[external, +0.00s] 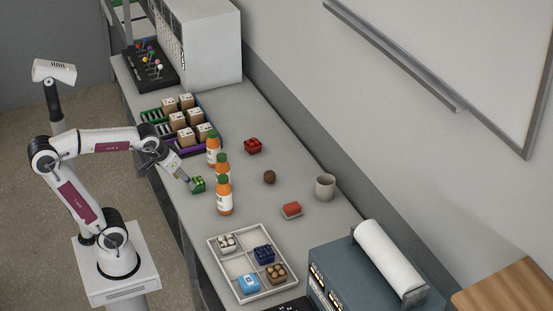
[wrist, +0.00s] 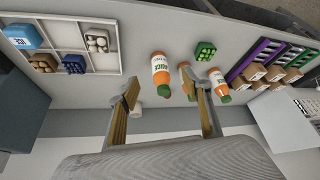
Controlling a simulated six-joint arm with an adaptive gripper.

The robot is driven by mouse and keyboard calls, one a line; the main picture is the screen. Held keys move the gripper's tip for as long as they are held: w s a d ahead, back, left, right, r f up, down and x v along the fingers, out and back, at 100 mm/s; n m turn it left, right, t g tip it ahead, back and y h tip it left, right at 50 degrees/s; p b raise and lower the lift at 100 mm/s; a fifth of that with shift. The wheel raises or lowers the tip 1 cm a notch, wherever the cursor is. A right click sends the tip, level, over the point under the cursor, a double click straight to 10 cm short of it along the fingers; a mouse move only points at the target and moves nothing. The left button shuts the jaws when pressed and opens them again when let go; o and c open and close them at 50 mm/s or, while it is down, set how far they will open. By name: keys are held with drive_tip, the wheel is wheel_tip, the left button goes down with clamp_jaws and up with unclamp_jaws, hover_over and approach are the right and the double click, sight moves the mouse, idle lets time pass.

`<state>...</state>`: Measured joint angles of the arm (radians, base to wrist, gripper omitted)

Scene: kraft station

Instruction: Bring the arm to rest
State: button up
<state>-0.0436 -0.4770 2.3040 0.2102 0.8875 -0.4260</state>
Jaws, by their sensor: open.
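My arm reaches from its white base over the left edge of the grey table. My gripper (external: 189,182) points down near a green block-like item (external: 198,184) on the table. In the wrist view, my gripper (wrist: 166,92) has its two fingers spread wide apart with nothing held between them. The green item (wrist: 205,51) lies beyond the right finger there, apart from it. Exact height above the table is hard to tell.
Several orange bottles (external: 224,196) stand right of my gripper. A divided white tray (external: 235,268) holds small items. Boxes (external: 186,137) sit in coloured racks behind. A red item (external: 253,146), brown ball (external: 269,177), red-topped item (external: 291,210) and mug (external: 325,187) stand farther right.

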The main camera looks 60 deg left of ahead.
drive_tip(key=s+d+f+m+h, duration=0.2)
drive_tip(key=s+d+m, duration=0.2)
drive_tip(key=s, duration=0.3)
drive_tip(key=shift+s+d+f+t, duration=0.2)
drive_tip(key=shift+s+d+t, duration=0.1)
drive_tip(key=shift+d, duration=0.5)
